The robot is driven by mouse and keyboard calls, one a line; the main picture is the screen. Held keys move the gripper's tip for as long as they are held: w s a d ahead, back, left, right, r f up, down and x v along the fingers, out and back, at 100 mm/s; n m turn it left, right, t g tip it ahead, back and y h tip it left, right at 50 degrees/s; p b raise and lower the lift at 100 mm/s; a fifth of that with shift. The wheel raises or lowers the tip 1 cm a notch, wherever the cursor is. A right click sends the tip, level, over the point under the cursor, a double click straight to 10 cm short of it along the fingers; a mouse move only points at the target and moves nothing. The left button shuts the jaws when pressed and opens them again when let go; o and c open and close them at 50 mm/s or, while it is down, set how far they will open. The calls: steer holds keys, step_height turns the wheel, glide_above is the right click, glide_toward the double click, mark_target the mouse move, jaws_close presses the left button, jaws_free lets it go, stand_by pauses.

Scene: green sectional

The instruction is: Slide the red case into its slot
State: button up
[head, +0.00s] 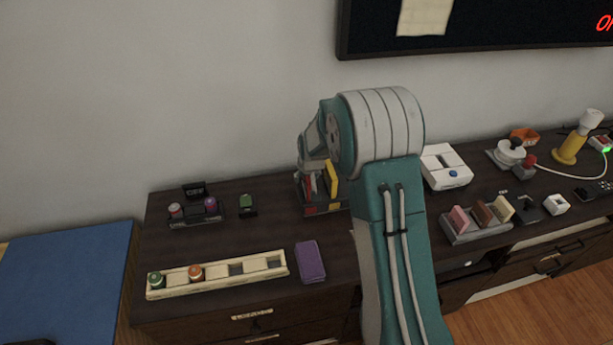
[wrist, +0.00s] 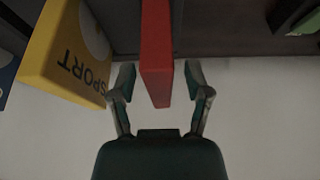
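The red case (wrist: 156,55) stands edge-on between the two fingers of my gripper (wrist: 160,82) in the wrist view. The fingers are apart, with a small gap on each side of the case, so they are around it and not closed on it. A yellow case (wrist: 65,50) marked SPORT is just left of it in the wrist view. In the head view, the yellow case (head: 331,180) stands in a dark holder (head: 322,209) behind my arm. Red shows beside it there, but my arm and wrist hide much of the holder, and I cannot tell its slots.
A cream tray (head: 215,276) with round containers and a purple case (head: 310,262) lie in front on the dark cabinet top. A small rack (head: 195,218) and a green item (head: 247,204) are to the left. A white box (head: 445,167) and a grey rack (head: 478,232) are to the right.

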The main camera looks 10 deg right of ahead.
steer(key=v, duration=1.2)
stand_by(0.4)
